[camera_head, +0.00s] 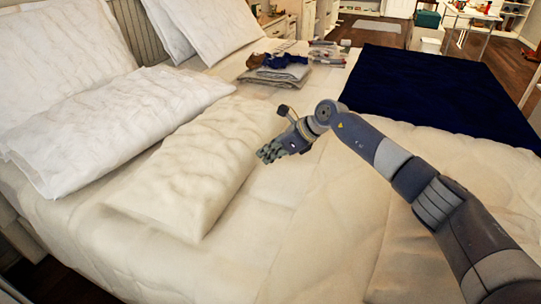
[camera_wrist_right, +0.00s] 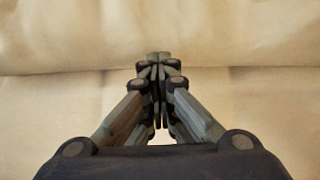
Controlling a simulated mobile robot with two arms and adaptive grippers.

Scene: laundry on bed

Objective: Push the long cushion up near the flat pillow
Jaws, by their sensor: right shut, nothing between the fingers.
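The long cushion (camera_head: 200,165) is cream and lies on the bed, slanting from lower left to upper right. The flat pillow (camera_head: 115,122) is white and lies just beyond it, along the cushion's far left side; their edges look very close. My right gripper (camera_head: 266,155) is shut and empty, at the cushion's right edge near its far end. In the right wrist view the shut fingers (camera_wrist_right: 159,60) point at a cream padded surface (camera_wrist_right: 70,35), likely the cushion's side; whether they touch it I cannot tell. My left gripper is not in view.
More white pillows (camera_head: 60,50) lean against the headboard (camera_head: 138,30). Folded clothes (camera_head: 275,72) lie on the bed past the cushion's far end. A dark blue blanket (camera_head: 430,90) covers the right part. The bed's near middle (camera_head: 240,245) is clear.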

